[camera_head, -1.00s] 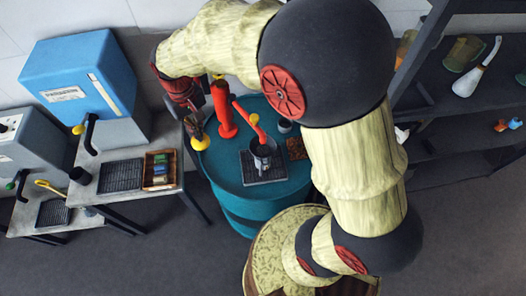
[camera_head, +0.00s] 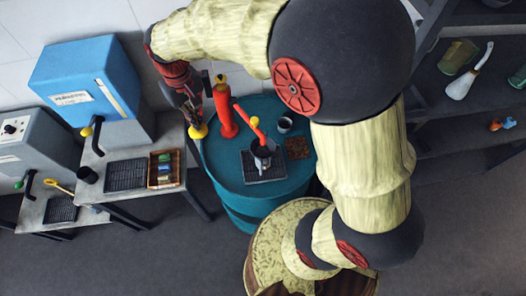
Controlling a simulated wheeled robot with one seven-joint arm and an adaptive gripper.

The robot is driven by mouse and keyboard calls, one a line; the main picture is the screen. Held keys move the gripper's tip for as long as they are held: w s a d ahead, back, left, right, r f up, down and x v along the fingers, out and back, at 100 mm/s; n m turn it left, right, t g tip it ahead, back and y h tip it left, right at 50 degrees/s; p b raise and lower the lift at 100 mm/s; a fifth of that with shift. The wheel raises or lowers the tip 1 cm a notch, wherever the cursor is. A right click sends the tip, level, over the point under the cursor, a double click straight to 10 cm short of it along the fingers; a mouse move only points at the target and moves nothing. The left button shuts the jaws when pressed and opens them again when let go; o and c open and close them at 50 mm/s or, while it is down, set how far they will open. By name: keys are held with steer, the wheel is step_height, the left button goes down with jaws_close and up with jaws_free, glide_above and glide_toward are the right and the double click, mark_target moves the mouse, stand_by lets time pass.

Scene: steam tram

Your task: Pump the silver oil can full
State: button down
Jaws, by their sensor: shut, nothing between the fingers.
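A small silver can (camera_head: 262,163), probably the oil can, stands on a dark grate on the teal drum (camera_head: 222,176). A red tube with a yellow part slants down to its top; I cannot tell whether they touch. The can's fill level is hidden. Behind it to the left, a red upright pump body (camera_head: 225,112) with a yellow top stands on the drum. My gripper (camera_head: 192,108) is shut and empty, left of the pump body, beside a dark upright bar (camera_head: 207,84) and above a yellow piece (camera_head: 197,131). Contact with either cannot be told.
A dark cup (camera_head: 285,124) and a brown mat (camera_head: 298,148) are on the drum's right side. At left, a bench holds a blue machine (camera_head: 88,75), a grate and a small wooden tray (camera_head: 167,169). Shelves with a white-spouted can (camera_head: 468,78) stand at right.

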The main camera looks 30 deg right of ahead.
steer(key=shift+r+p, duration=1.65)
steer(key=shift+r, duration=1.1)
steer(key=shift+f, duration=0.1)
steer(key=shift+f+b, duration=3.6)
steer(key=shift+f, duration=2.15)
steer(key=shift+r+p, duration=3.8)
steer(key=shift+r, duration=2.1)
steer(key=shift+r+p, duration=1.85)
steer(key=shift+r, duration=1.1)
